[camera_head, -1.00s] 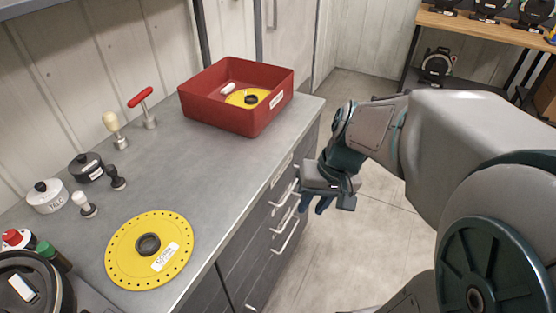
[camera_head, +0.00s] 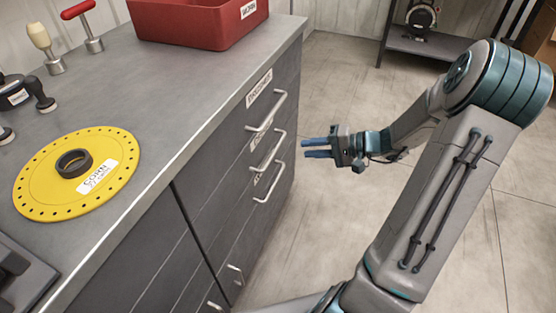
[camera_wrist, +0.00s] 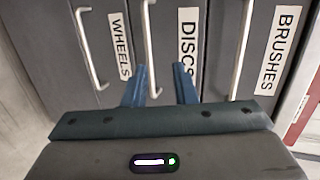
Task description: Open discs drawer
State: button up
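The discs drawer is the middle of three labelled drawers in the grey cabinet front. Its DISCS label (camera_wrist: 187,45) and pale bar handle (camera_wrist: 152,45) show in the wrist view. In the head view its handle (camera_head: 268,152) is the second from the top. My gripper (camera_head: 304,148) is open and empty, its blue fingers pointing left at the drawer fronts, a small gap short of the handles. In the wrist view my gripper (camera_wrist: 161,80) has the discs handle lined up between its fingertips. The drawer is shut.
The brushes handle (camera_head: 269,108) is above and the wheels handle (camera_head: 272,182) below, both close by. On the counter (camera_head: 190,85) stand a red bin (camera_head: 195,22) and a yellow corn disc (camera_head: 45,190). The floor (camera_head: 330,85) beside the cabinet is clear.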

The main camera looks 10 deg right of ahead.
aim_at(278, 145)
jog(key=w+d+f+m+t+b, duration=0.1)
jog(key=w+d+f+t+b, duration=0.1)
jog(key=d+f, duration=0.15)
jog(key=b+x, duration=0.1)
jog(key=x, duration=0.3)
jog(key=b+x, duration=0.1)
jog(key=x, duration=0.4)
jog(key=b+x, duration=0.1)
jog(key=x, duration=0.3)
jog(key=shift+w+a+r, duration=0.15)
jog(key=shift+a, duration=0.25)
grip_shut()
